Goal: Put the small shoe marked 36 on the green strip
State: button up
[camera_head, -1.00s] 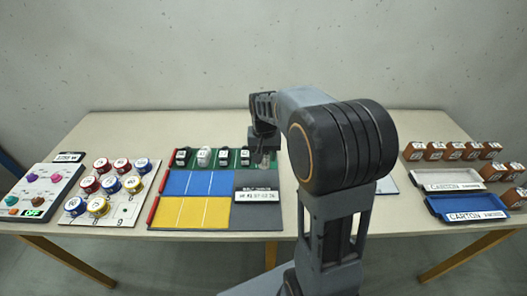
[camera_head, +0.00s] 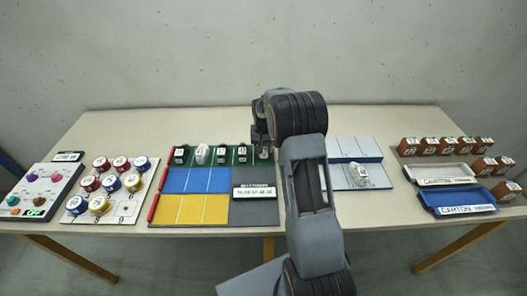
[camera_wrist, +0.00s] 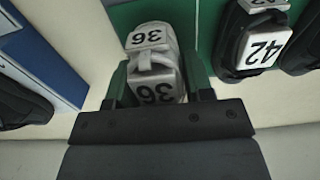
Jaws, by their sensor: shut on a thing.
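The small white shoe marked 36 (camera_wrist: 155,65) is between the fingers of my gripper (camera_wrist: 158,88) in the wrist view. Its tags read 36 on top and at the near end. My gripper is shut on it, at the right end of the green strip (camera_wrist: 206,28). In the head view my gripper (camera_head: 263,150) is beside the row of shoes on the green strip (camera_head: 212,160), partly hidden by my arm. I cannot tell whether the shoe touches the strip. A black shoe marked 42 (camera_wrist: 262,42) stands close to the right in the wrist view.
Several other shoes stand on the green strip, including a white one (camera_head: 202,154). Blue (camera_head: 188,182) and yellow (camera_head: 190,210) strips lie in front. A pale rack (camera_head: 350,148) with a white shoe (camera_head: 360,175) is to the right. Carton trays (camera_head: 440,173) are farther right.

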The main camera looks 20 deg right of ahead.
jog(key=shift+f, duration=1.2)
jog(key=shift+f, duration=0.1)
jog(key=shift+f, duration=0.15)
jog(key=o, duration=0.9)
